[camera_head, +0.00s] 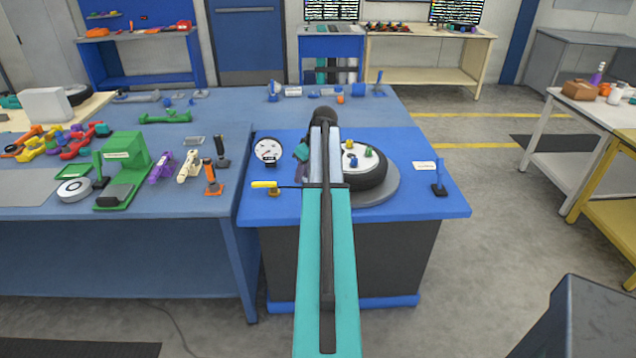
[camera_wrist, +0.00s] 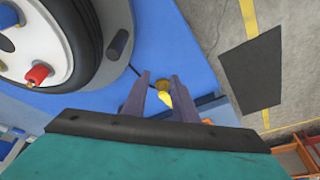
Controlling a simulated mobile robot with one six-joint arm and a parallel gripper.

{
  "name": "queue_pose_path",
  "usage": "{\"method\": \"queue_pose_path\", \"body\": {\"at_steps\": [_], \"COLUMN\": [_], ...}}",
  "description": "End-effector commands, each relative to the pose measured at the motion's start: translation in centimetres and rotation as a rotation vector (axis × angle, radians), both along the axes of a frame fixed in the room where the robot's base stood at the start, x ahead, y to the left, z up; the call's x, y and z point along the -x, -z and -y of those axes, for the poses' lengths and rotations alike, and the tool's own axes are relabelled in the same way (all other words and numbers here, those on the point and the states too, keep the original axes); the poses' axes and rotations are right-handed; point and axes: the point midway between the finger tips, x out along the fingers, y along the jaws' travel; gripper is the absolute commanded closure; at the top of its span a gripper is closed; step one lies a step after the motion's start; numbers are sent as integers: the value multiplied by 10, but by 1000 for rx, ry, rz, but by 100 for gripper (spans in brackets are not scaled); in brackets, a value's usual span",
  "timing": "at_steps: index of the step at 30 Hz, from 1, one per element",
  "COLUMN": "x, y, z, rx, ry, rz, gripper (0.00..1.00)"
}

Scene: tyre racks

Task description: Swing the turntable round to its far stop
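The turntable is a grey disc (camera_head: 376,190) on the blue stand, bearing a wheel (camera_head: 373,173) with a black tyre and coloured nuts. The wheel (camera_wrist: 92,62) fills the upper left of the wrist view. A thin dark bar runs out left from the turntable to a yellow handle (camera_head: 264,184), beside a small orange-brown post (camera_head: 275,192). In the wrist view my gripper (camera_wrist: 160,78) is open. The yellow handle (camera_wrist: 165,98) shows between its fingers, with a gap visible; I cannot tell the height between them. In the head view my arm hides part of the disc and bar.
A dark post (camera_head: 439,180) stands at the stand's right, near a white label (camera_head: 426,166). A round gauge (camera_head: 268,150) stands at the left. The blue bench (camera_head: 140,205) with a green fixture (camera_head: 123,165) adjoins on the left.

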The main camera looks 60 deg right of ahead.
Motion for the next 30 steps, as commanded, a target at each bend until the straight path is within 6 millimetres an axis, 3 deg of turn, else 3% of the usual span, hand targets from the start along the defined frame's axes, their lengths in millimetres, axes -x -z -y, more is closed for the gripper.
{"method": "queue_pose_path", "body": {"at_steps": [1, 3, 9, 22, 30], "x": [13, 28, 55, 59, 55], "y": [-10, -21, -39, -42, -34], "z": [20, 37, 65, 69, 69], "rx": [10, 19, 39, 42, 41], "ry": [8, 10, 12, 11, 11], "rz": [9, 19, 34, 37, 37], "gripper": [74, 74, 74, 74, 74]}}
